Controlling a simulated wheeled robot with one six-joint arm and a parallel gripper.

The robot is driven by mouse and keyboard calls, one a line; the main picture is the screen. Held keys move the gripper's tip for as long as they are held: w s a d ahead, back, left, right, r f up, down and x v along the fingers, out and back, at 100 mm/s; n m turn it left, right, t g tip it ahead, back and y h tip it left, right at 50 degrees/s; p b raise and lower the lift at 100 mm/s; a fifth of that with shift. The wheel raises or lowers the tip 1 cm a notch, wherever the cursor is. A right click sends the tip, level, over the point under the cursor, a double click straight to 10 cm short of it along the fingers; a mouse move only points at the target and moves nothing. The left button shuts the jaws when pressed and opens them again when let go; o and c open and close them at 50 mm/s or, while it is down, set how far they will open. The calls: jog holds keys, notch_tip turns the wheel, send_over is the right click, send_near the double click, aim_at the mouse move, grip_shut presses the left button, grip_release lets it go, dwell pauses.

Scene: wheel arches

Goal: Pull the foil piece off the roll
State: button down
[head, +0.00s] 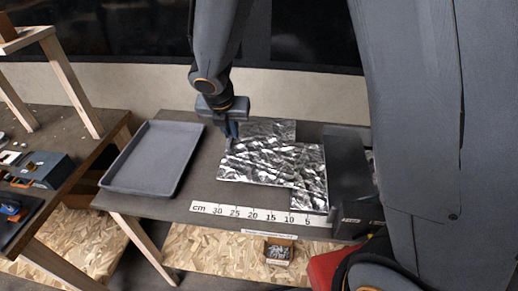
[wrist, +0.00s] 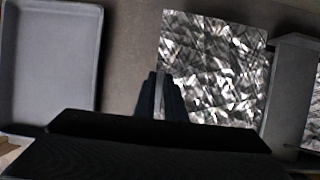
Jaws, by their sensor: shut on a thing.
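A crinkled silver foil piece (head: 262,158) lies on the dark table. Its right side reaches a dark upright box-like dispenser (head: 348,170). The foil also shows in the wrist view (wrist: 215,65), beside the dispenser (wrist: 290,90). My gripper (head: 232,138) is at the foil's left edge, with its fingers shut on that edge. The fingers (wrist: 160,98) show at the foil's left edge in the wrist view. The roll itself is mostly hidden behind the dispenser and my own body.
A grey shallow tray (head: 113,184) lies on the table left of the foil, empty. A cm scale strip (head: 262,213) runs along the front edge. A small box of bits (head: 278,250) sits below. A second workbench (head: 75,170) with tools stands at the left.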

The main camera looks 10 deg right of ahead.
jog(key=shift+r, duration=0.1)
notch_tip(320, 180, up, 7)
jog(key=a+p, duration=0.1)
jog(key=p, duration=0.7)
jog(key=shift+w+p, duration=0.15)
jog(key=shift+p, duration=0.15)
